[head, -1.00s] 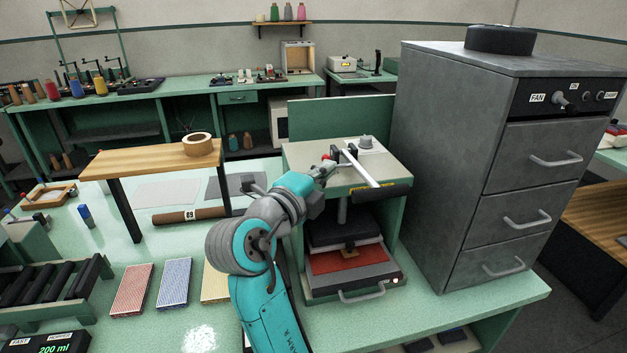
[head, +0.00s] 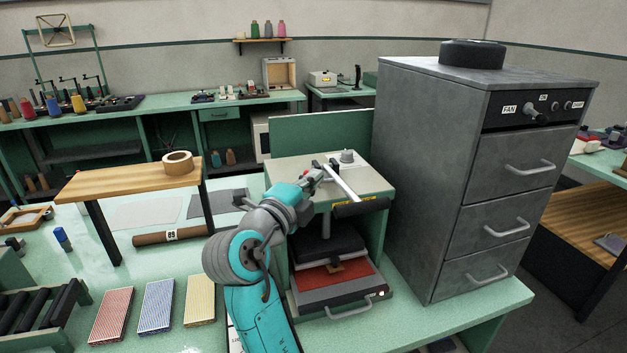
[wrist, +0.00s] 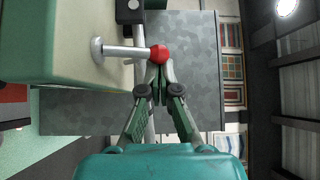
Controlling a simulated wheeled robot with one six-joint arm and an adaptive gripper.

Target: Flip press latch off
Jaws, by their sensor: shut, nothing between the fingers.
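The press (head: 282,188) is a green box-shaped machine with a pale top on the bench. A lever with a red ball knob (wrist: 159,53) and a short silver rod (wrist: 122,52) stands out from its side in the wrist view; I take it to be the latch. My gripper (wrist: 157,68) is shut and empty, its tips right at the knob's lower edge. I cannot tell whether they touch it. In the head view my gripper (head: 318,174) is at the press's top, partly hiding the lever.
A long silver handle with a black grip (head: 361,208) crosses the press top. A grey drawer cabinet (head: 430,160) stands close on the right. A wooden stand (head: 125,180) with a tape roll (head: 177,161) is on the left. Striped pads (head: 156,306) lie in front.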

